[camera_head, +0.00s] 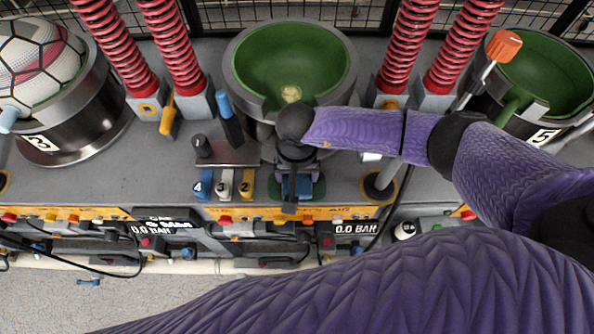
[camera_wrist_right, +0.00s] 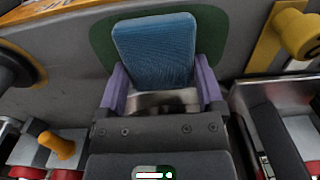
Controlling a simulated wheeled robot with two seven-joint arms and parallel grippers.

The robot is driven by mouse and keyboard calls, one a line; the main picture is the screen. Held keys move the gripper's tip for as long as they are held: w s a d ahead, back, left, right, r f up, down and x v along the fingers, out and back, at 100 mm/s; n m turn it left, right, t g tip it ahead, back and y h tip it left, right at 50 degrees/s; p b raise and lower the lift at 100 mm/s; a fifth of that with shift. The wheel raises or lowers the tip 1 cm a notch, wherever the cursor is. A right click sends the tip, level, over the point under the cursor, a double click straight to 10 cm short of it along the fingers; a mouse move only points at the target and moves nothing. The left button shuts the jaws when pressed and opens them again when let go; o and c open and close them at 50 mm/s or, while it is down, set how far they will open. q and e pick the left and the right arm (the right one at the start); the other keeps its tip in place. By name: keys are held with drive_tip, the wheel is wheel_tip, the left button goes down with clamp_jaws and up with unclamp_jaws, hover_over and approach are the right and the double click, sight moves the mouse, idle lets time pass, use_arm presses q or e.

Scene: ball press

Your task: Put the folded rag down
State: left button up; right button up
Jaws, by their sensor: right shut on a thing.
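My right gripper (camera_head: 291,186) hangs over the front of the bench, below the middle green bowl. In the right wrist view its two purple-sided fingers (camera_wrist_right: 161,84) are shut on the folded rag (camera_wrist_right: 155,48), a blue, ribbed, rectangular pad. The rag also shows as a small blue patch beside the gripper in the head view (camera_head: 304,185). A dark green rounded pad (camera_wrist_right: 211,40) lies behind and under the rag. I cannot tell whether the rag touches it. My left gripper is not in view.
The middle green bowl (camera_head: 290,62) stands behind my gripper. Left of it are numbered blue, white and yellow levers (camera_head: 224,184) and a blue-handled tool (camera_head: 229,118). Red springs (camera_head: 170,45) stand on both sides. A ball (camera_head: 38,62) sits in the left cup.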

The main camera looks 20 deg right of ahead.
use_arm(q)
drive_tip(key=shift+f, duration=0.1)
use_arm(e)
drive_tip(key=shift+f, duration=0.1)
drive_tip(key=o, duration=0.7)
drive_tip(key=shift+f, duration=0.1)
drive_tip(key=shift+o, duration=0.6)
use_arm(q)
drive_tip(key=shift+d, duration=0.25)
use_arm(e)
drive_tip(key=shift+r, duration=0.3)
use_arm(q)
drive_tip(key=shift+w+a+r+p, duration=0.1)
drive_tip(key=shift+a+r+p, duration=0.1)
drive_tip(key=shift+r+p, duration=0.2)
use_arm(e)
wheel_tip(320, 180, up, 12)
